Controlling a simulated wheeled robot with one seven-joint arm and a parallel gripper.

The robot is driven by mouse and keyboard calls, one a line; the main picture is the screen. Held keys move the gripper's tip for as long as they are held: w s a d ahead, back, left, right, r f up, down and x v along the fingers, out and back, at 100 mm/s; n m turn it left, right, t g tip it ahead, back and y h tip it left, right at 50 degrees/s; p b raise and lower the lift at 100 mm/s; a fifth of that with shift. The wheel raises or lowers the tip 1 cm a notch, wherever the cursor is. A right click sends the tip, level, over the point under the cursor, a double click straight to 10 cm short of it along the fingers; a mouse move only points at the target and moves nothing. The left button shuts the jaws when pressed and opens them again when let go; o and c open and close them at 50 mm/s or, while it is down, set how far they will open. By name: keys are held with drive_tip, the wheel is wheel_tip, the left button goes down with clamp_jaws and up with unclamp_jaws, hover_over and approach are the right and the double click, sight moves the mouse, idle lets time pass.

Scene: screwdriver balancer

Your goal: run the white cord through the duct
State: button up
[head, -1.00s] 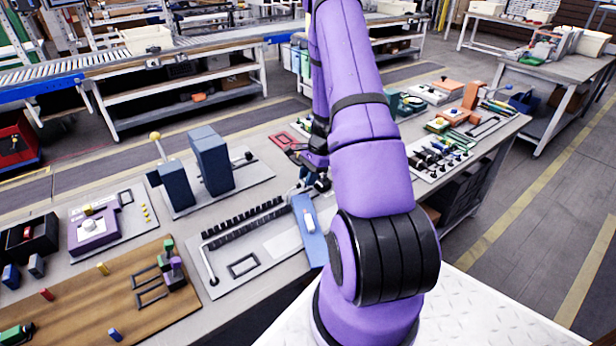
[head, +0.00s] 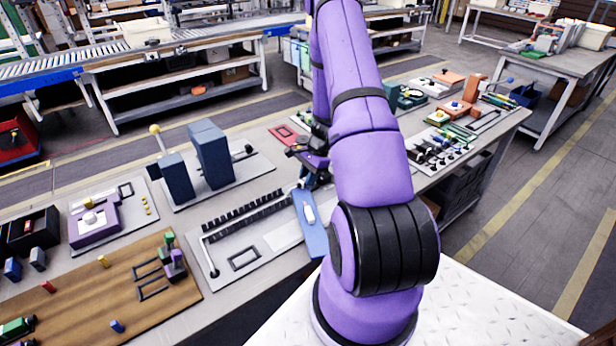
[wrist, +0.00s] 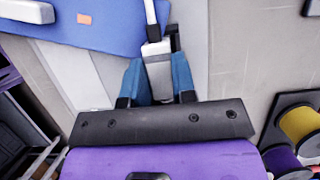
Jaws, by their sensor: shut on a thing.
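The black slotted duct (head: 245,214) lies on a pale grey board, its row of teeth running up toward my gripper. The white cord (head: 206,255) shows at the duct's left end, rising from a small dark-based post. Its course among the teeth is too small to tell. My gripper (head: 308,182) is at the duct's right end, partly hidden by my arm. In the wrist view, my gripper (wrist: 160,82) has its blue fingers shut on a pale grey cord end (wrist: 158,68). The white cord (wrist: 150,12) leads from it toward the top of the picture.
A blue plate (head: 312,240) bearing a white piece stands close beside my gripper. Tall blue-grey blocks (head: 212,155) and a yellow-knobbed lever (head: 157,140) stand behind the duct. A black rectangular outline (head: 244,259) lies in front of it.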

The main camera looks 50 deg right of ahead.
drive_tip(key=shift+s+a+f, duration=0.15)
drive_tip(key=shift+s+f, duration=0.05)
drive_tip(key=shift+f, duration=0.7)
clamp_jaws()
drive_tip(key=o, duration=1)
unclamp_jaws()
drive_tip(key=v, duration=1.1)
drive_tip(key=shift+w+d+r, duration=0.15)
drive_tip(key=shift+d+r, duration=0.05)
drive_tip(key=shift+d, duration=0.05)
